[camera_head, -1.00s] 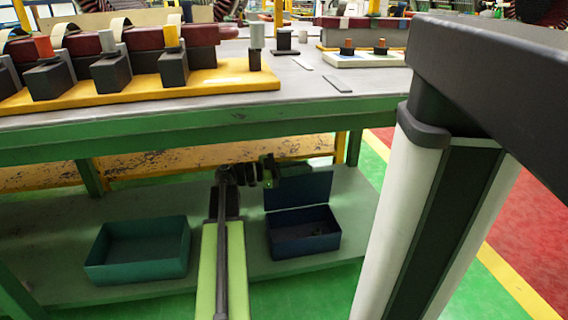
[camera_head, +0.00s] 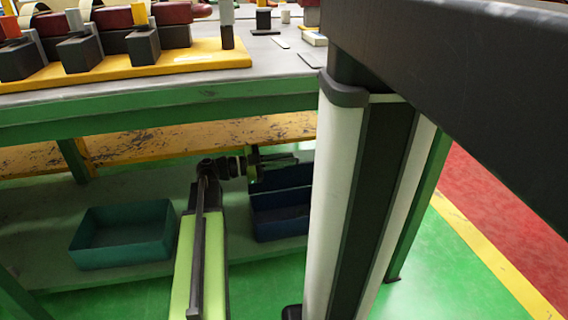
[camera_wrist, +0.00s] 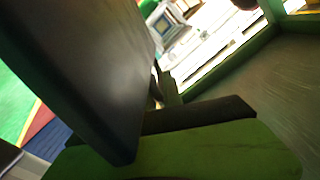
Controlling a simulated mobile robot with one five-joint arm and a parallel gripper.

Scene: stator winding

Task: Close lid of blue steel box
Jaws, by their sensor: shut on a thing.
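The blue steel box (camera_head: 281,224) stands on the lower shelf of the bench. Its right part is hidden behind my column. Its lid (camera_head: 279,180) stands raised at the back of the box, partly hidden. My gripper (camera_head: 284,160) is at the lid's upper edge and is shut on it; the exact contact is hard to see. In the wrist view, one green finger with a dark pad (camera_wrist: 200,118) crosses the bottom, and a large dark slab fills the upper left. I cannot tell whether that slab is a finger or the lid.
A teal open box (camera_head: 123,235) stands on the shelf (camera_head: 50,215) to the left of my arm. The green bench edge (camera_head: 150,111) and a yellow worn beam (camera_head: 190,140) run above and behind. A green bench leg (camera_head: 425,200) stands at the right.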

